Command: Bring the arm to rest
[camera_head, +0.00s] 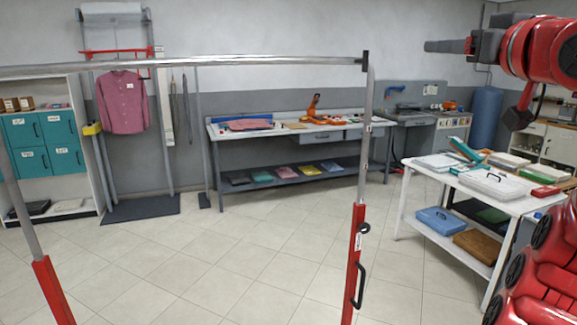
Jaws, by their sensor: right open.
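My right gripper (478,82) is at the upper right, on my red arm that comes in from the right edge. Its dark finger parts stand apart, one reaching left and one hanging lower. It is open and I see nothing held in it. It is in front of the back wall, higher in the picture than the white table on the right. My left arm and left gripper do not show.
A chrome garment rail (200,65) with red lower posts stands close in front. A white table (512,205) with boxes is at the right. A long workbench (260,134) and a hanging pink shirt (122,103) are at the back. The tiled floor (240,255) between is clear.

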